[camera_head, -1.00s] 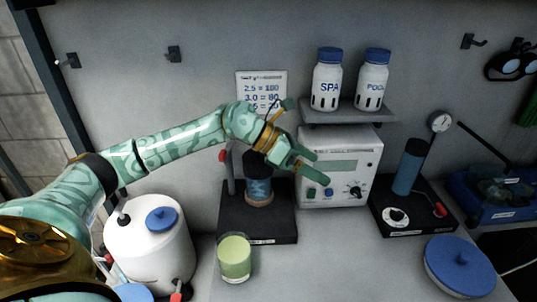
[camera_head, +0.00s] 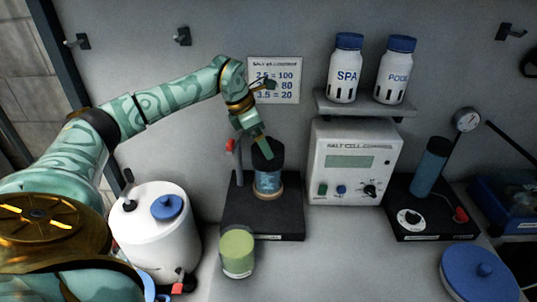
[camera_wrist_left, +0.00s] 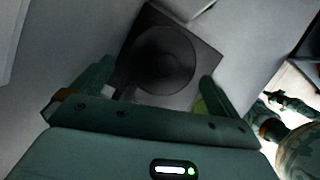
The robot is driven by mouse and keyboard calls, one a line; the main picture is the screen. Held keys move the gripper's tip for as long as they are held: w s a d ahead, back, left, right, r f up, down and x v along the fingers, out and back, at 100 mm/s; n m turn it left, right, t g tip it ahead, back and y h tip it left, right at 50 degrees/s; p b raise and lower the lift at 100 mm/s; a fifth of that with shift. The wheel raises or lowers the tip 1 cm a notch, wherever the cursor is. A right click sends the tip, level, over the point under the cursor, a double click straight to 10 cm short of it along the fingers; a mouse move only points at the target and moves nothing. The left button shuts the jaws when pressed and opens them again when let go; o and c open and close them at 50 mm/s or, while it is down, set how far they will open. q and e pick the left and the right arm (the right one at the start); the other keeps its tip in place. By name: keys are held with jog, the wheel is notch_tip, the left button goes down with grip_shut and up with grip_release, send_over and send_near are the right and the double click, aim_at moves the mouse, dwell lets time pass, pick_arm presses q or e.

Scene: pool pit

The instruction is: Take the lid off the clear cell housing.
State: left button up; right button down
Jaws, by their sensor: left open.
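The clear cell housing (camera_head: 268,183) stands upright on a black base (camera_head: 235,215), with blue content showing through its wall. Its dark lid (camera_head: 274,158) is on top, partly covered by my fingers in the head view. My left gripper (camera_head: 264,150) points down at the lid from above. In the left wrist view my left gripper (camera_wrist_left: 157,72) is open, with the round dark lid (camera_wrist_left: 165,55) between and beyond its fingers. I cannot tell whether a finger touches the lid. My right gripper is in neither view.
A red-tipped post (camera_head: 232,148) stands close left of the housing. A glass of green liquid (camera_head: 238,253) is in front of the base. A white control box (camera_head: 353,160) is to the right, under a shelf with two bottles. A white tank (camera_head: 150,235) is at left.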

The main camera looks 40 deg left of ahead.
pick_arm(q)
jog(key=x, duration=0.5)
jog(key=shift+d+f+b, duration=0.2)
jog(key=shift+b, duration=0.2)
jog(key=c, duration=0.9)
jog(key=shift+r, duration=0.1)
